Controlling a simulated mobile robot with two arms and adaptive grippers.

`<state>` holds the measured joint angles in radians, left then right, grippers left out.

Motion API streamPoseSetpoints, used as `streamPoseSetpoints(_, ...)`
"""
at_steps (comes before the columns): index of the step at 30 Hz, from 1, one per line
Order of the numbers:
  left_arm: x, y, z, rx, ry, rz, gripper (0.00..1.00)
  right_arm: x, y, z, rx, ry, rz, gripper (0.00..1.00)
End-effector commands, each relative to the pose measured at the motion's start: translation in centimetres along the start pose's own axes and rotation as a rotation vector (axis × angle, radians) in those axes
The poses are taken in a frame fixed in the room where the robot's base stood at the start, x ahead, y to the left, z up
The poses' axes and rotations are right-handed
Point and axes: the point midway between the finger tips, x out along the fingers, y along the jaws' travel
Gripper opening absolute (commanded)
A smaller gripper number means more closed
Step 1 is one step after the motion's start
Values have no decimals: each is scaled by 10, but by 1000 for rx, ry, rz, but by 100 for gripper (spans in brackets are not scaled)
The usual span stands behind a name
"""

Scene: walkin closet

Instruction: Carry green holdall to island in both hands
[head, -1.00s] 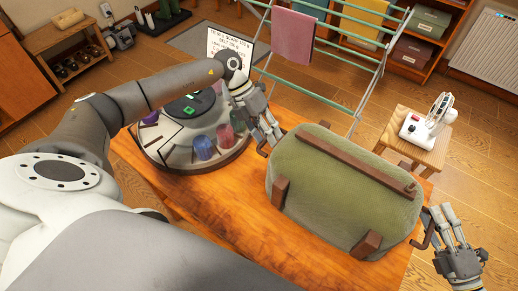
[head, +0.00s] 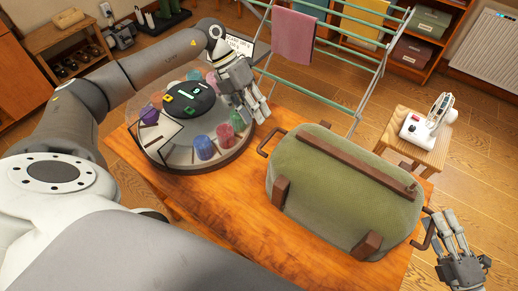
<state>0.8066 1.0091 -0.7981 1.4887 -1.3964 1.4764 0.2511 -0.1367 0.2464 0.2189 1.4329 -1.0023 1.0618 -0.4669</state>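The green holdall (head: 335,200) sits on an orange-brown wooden top (head: 225,215), with brown straps and a handle at each end. Its left handle (head: 266,143) is bare and sticks out toward the round device. My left gripper (head: 256,116) is open and empty, above and behind that handle, apart from it. My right gripper (head: 447,222) is open beside the right handle (head: 429,234), fingers extended; I cannot tell whether it touches the handle. I cannot tell whether this top is the island.
A round device (head: 190,150) with several coloured cups stands left of the holdall. A drying rack (head: 350,65) with towels is behind. A small stool (head: 415,150) with a white appliance (head: 428,123) stands at the right. Wooden floor (head: 480,170) is clear at the right.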

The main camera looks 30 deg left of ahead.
Motion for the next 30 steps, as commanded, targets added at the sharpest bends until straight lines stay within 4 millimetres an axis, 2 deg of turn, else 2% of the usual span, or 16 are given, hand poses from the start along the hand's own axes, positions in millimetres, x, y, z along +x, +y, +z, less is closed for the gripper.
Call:
streamPoseSetpoints(9,0,0,0,0,0,0,33,-69,-1,0,1,0,-5,37)
streamPoseSetpoints(15,0,0,0,0,0,0,33,-96,-1,0,-1,1,-3,37)
streamPoseSetpoints(20,0,0,0,0,0,0,33,-103,0,0,0,0,-1,37)
streamPoseSetpoints(30,0,0,0,0,0,0,33,-103,0,0,0,0,-1,37)
